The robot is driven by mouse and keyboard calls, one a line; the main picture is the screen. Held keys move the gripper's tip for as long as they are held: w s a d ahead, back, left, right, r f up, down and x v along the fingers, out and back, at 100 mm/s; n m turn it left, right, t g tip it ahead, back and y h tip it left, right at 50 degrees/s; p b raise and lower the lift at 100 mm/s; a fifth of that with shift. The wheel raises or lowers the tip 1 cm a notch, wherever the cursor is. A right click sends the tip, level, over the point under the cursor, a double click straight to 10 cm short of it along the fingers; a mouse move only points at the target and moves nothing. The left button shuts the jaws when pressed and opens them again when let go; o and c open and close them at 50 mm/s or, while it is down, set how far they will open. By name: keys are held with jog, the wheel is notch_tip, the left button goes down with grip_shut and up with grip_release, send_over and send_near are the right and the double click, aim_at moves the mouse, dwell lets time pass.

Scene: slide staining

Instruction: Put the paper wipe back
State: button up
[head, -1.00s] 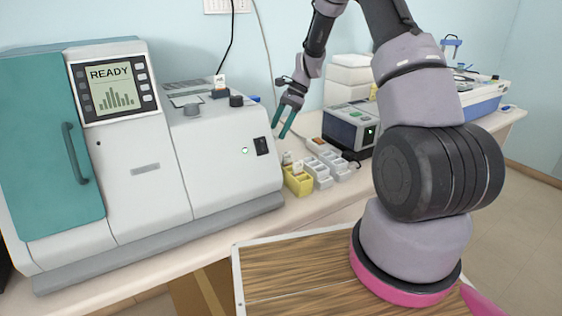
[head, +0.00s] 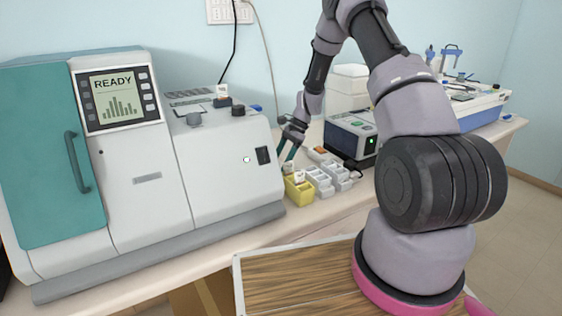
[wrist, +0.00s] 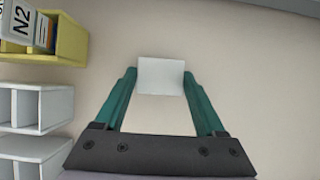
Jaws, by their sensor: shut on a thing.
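The paper wipe (wrist: 161,76) is a small white rectangle in the wrist view. It spans the gap between the two teal fingertips of my gripper (wrist: 160,82), which is shut on it. In the head view my gripper (head: 287,153) points down at the bench, just behind the yellow rack and beside the large analyser. The wipe cannot be made out in the head view. Its height above the bench is hard to tell.
The yellow rack (head: 298,193) with a labelled card stands close by, with white racks (head: 319,181) to its right. The analyser (head: 235,165) stands left, a dark device (head: 350,140) right. Bare bench (wrist: 260,90) lies around the fingers in the wrist view.

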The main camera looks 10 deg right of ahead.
jog(key=o, duration=1.3)
jog(key=v, duration=1.1)
jog(key=s+r+n+t+h, duration=0.1)
jog(key=s+r+n+t, duration=0.3)
jog(key=r, duration=1)
jog(key=s+r+n+t+h, duration=0.2)
jog(key=s+r+n, duration=0.1)
jog(key=s+r, duration=1.25)
jog(key=s+n+t, duration=0.1)
jog(key=s, duration=0.3)
jog(key=s+n+t, duration=0.1)
jog(key=s, duration=0.3)
jog(key=s+n+t, duration=0.1)
jog(key=s, duration=0.3)
jog(key=shift+s+d+r+h, duration=0.15)
jog(key=shift+s+r+h, duration=0.05)
jog(key=shift+s+h, duration=0.2)
jog(key=shift+w, duration=0.1)
